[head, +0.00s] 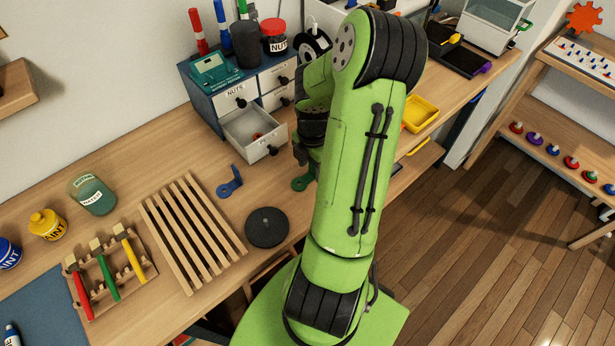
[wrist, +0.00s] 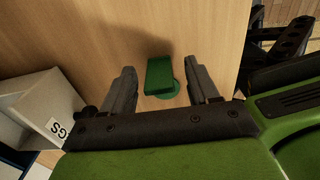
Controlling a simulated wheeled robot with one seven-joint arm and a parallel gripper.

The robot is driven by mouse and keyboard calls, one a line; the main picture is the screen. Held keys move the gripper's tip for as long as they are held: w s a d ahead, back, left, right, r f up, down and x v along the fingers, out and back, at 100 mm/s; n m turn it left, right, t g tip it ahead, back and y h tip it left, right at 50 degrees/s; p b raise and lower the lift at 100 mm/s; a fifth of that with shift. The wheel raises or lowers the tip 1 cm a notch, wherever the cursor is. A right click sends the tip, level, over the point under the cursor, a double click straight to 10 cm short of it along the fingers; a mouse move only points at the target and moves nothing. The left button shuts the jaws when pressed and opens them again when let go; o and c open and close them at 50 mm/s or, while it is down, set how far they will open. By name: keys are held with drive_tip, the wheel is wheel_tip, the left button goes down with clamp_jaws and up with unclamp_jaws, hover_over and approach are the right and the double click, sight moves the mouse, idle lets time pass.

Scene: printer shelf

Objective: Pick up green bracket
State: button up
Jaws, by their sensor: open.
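The green bracket (wrist: 160,76) lies on the wooden table, between and just beyond my open fingers in the wrist view. Its upright plate and a round base part show there. In the head view the green bracket (head: 301,183) shows only in part, beside my arm. My gripper (wrist: 164,88) is open, one finger on each side of the bracket, with nothing held. In the head view my gripper (head: 305,160) is mostly hidden behind my green arm. I cannot tell how high the fingertips are above the table.
A blue bracket (head: 231,183) and a dark disc (head: 267,227) lie left of the green bracket. A drawer cabinet with an open drawer (head: 255,137) stands behind; its corner (wrist: 40,110) is close at left in the wrist view. A slatted wooden rack (head: 193,230) lies further left.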

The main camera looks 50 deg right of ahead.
drive_tip(key=shift+f, duration=0.3)
drive_tip(key=shift+r, duration=0.1)
drive_tip(key=shift+c, duration=0.2)
